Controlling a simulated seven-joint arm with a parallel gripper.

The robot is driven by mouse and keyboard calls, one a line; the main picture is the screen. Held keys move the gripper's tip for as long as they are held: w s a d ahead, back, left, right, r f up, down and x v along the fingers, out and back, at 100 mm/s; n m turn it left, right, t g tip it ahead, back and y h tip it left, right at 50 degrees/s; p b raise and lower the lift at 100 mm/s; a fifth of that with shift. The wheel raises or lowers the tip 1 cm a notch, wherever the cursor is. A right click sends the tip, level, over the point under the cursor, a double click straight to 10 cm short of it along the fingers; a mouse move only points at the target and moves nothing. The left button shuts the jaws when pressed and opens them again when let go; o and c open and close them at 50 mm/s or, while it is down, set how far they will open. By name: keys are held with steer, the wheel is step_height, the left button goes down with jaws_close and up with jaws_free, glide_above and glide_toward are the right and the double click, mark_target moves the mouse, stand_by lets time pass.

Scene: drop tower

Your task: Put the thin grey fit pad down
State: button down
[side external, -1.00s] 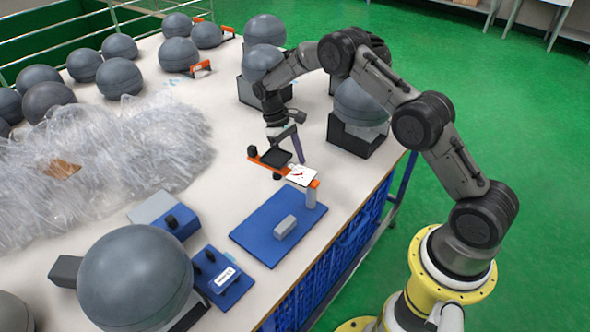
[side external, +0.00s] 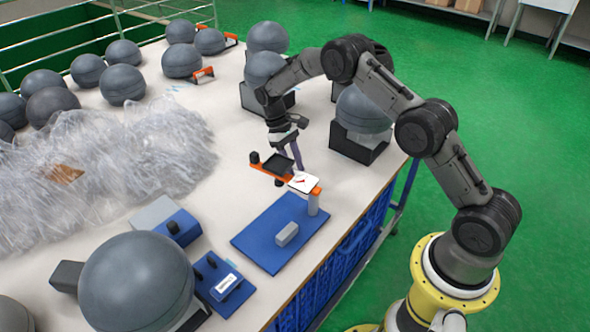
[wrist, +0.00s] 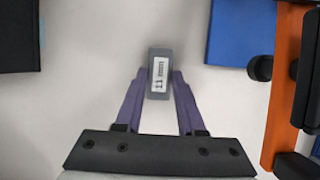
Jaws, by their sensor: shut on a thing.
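The thin grey fit pad (wrist: 160,74) is a small grey block with a white printed label in the wrist view. My gripper (wrist: 160,82) is shut on it, one purple finger at each side. In the side view my gripper (side external: 289,158) points down just behind the orange bar (side external: 297,187) with the black tray. The pad cannot be made out there. White tabletop (wrist: 90,75) shows around the pad in the wrist view; whether the pad touches it I cannot tell.
The orange bar (wrist: 282,90) and a blue plate (wrist: 236,35) are close on the right. A blue mat (side external: 262,238) bears a grey block (side external: 287,234). Dark balls on black stands (side external: 362,145) are at right. Clear plastic wrap (side external: 110,165) covers the left.

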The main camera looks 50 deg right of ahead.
steer(key=shift+r, duration=0.5)
steer(key=s+a+r, duration=0.2)
steer(key=s+r, duration=1)
steer(key=s, duration=0.2)
steer(key=s+a+r+m+t+y, duration=0.1)
steer(key=a+r+m+t+y, duration=0.1)
steer(key=a+m, duration=0.9)
steer(key=s+a+r+m+t+y, duration=0.1)
steer(key=a+m+t+y, duration=0.15)
steer(key=a+m, duration=0.85)
steer(key=n, duration=0.4)
glide_above(210, 268)
step_height(210, 268, down, 9)
steer(key=shift+s+f, duration=0.1)
steer(key=shift+s, duration=0.05)
steer(key=shift+w+a+f, duration=0.1)
steer(key=shift+w+f, duration=0.1)
steer(key=shift+f, duration=1.5)
